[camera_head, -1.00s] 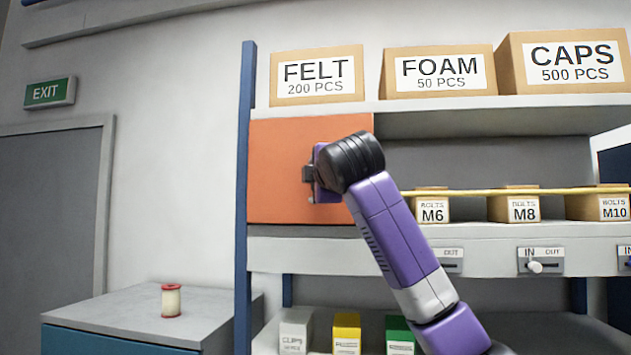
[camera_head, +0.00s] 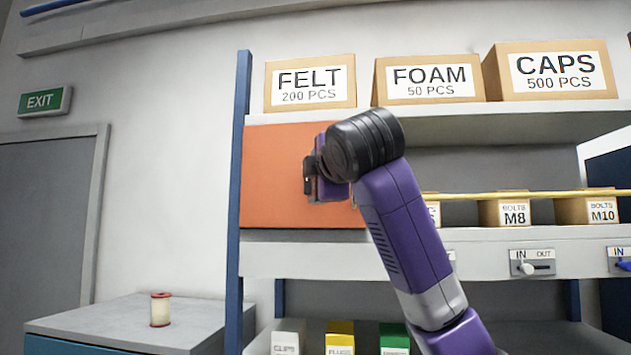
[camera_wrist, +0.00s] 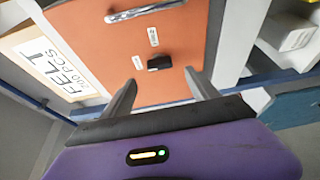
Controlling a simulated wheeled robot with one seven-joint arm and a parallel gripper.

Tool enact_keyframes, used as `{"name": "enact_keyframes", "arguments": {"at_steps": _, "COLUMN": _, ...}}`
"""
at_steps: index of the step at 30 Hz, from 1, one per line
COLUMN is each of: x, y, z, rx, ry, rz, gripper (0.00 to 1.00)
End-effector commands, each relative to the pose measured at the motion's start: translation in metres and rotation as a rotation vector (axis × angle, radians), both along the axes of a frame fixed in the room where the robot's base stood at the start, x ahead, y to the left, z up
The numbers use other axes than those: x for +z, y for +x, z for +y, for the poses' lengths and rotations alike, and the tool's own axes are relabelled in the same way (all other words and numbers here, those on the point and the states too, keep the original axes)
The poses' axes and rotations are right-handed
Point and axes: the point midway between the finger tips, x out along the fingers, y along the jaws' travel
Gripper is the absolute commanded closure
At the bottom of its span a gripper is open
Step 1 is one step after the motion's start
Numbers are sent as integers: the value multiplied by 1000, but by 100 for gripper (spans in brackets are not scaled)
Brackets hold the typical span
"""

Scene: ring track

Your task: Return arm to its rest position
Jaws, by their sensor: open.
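My gripper (camera_wrist: 162,92) is open, with its two grey fingers apart and nothing between them in the wrist view. In the head view my purple arm reaches up from the lower right, and its black wrist joint hides much of the gripper. The gripper faces the orange panel (camera_head: 270,180) on the shelf rack. In the wrist view the panel (camera_wrist: 130,60) lies beyond the fingertips, with a small black part (camera_wrist: 160,62), two small labels and a silver bar handle (camera_wrist: 145,11) on it. I cannot tell whether the gripper touches the panel.
Boxes marked FELT (camera_head: 310,83), FOAM (camera_head: 428,79) and CAPS (camera_head: 550,71) stand on the top shelf. A yellow rail (camera_head: 530,194) runs before the bolt boxes. A spool (camera_head: 160,310) stands on the cabinet (camera_head: 120,325) at lower left. Open floor is not visible.

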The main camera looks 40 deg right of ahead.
Motion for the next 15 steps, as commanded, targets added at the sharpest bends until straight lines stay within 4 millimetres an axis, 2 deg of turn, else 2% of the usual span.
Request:
{"name": "enact_keyframes", "arguments": {"at_steps": 11, "x": 0, "y": 0, "z": 0, "rx": 0, "ry": 10, "rz": -6, "gripper": 31}}
{"name": "enact_keyframes", "arguments": {"at_steps": 15, "x": 17, "y": 3, "z": 7, "rx": 33, "ry": 46, "rz": -104, "gripper": 31}}
